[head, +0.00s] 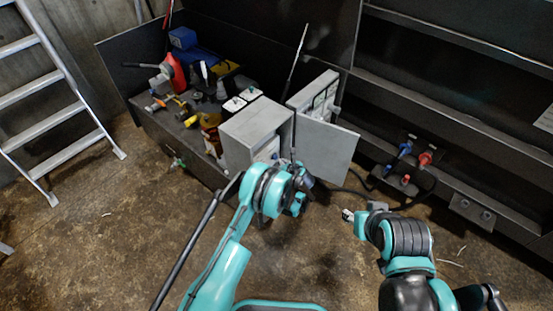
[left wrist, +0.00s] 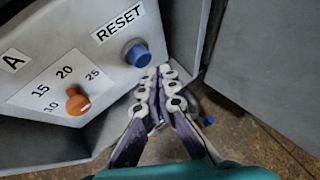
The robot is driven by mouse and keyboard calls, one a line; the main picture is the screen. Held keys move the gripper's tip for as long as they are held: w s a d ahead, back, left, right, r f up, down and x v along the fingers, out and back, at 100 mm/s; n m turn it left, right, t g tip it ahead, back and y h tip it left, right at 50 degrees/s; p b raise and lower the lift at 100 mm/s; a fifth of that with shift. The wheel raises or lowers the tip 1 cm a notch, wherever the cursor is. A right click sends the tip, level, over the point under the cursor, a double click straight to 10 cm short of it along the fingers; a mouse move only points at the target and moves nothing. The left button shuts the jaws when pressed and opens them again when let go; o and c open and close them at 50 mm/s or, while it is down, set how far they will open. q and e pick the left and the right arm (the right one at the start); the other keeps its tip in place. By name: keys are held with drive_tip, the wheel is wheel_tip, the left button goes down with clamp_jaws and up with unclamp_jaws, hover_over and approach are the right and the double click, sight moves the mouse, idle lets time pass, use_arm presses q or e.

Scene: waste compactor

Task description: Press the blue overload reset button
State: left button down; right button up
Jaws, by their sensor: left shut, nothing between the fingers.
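The blue reset button (left wrist: 137,53) sits on a light grey panel (left wrist: 60,45) under a RESET label (left wrist: 118,22) in the left wrist view. My left gripper (left wrist: 165,74) is shut and empty. Its fingertips are just right of and slightly below the button in that view; I cannot tell whether they touch it. In the head view my left wrist is in front of the open grey control box (head: 255,128), and the button is hidden. My right gripper (head: 348,214) is off to the right above the floor; its jaw opening is too small to tell.
An orange knob (left wrist: 77,101) with a number scale is on the same panel. The box's open door (head: 326,145) stands to the right. A bench with tools and a red bottle (head: 174,72) is behind. Red and blue valve handles (head: 425,158) are at right.

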use_arm(q)
drive_tip(key=shift+d, duration=0.1)
drive_tip(key=s+d, duration=0.1)
drive_tip(key=d, duration=0.1)
drive_tip(key=s+d, duration=0.1)
drive_tip(key=s, duration=0.1)
drive_tip(key=shift+d, duration=0.4)
idle(0.6)
